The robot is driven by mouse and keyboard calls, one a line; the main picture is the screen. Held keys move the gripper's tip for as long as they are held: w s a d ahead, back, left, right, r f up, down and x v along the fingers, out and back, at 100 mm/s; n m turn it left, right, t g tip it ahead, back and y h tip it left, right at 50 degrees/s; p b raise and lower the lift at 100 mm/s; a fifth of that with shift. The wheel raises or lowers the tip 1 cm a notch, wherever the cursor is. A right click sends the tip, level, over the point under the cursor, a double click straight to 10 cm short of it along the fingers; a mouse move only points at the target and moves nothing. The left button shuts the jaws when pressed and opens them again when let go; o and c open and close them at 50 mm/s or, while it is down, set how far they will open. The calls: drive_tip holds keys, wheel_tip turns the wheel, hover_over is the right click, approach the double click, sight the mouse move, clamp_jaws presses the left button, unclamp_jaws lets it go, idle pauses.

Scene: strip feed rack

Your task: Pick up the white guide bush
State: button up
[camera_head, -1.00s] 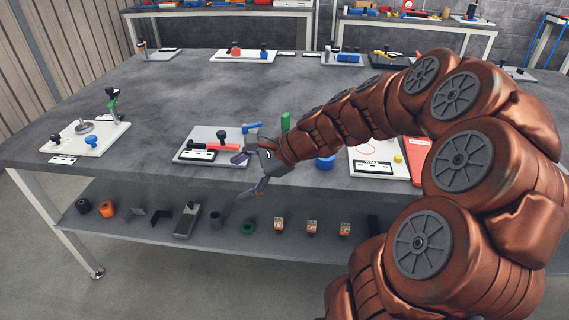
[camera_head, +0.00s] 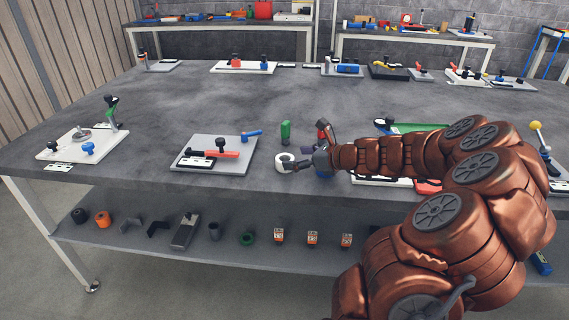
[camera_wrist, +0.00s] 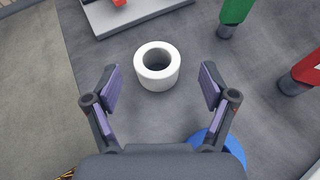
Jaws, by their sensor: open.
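The white guide bush (camera_head: 285,161) is a short thick ring standing on the grey table near its front edge. In the wrist view the white guide bush (camera_wrist: 157,66) stands upright with its dark bore facing up. My gripper (camera_head: 303,160) is just to the right of it in the head view. In the wrist view my gripper (camera_wrist: 158,88) is open, with one purple-padded finger on each side and the bush between and slightly beyond the tips. I see gaps on both sides, so the fingers appear apart from it.
A blue round part (camera_wrist: 222,150) lies close by my right finger in the wrist view. A green part (camera_head: 286,132) and a red part (camera_wrist: 303,73) stand nearby. A grey fixture plate (camera_head: 190,163) with a red lever lies to the left. The table's front edge is close.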

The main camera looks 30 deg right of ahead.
sight(280, 159)
drive_tip(key=shift+x, duration=2.15)
drive_tip(key=shift+s+a+f, duration=0.15)
drive_tip(key=shift+a, duration=0.05)
clamp_jaws()
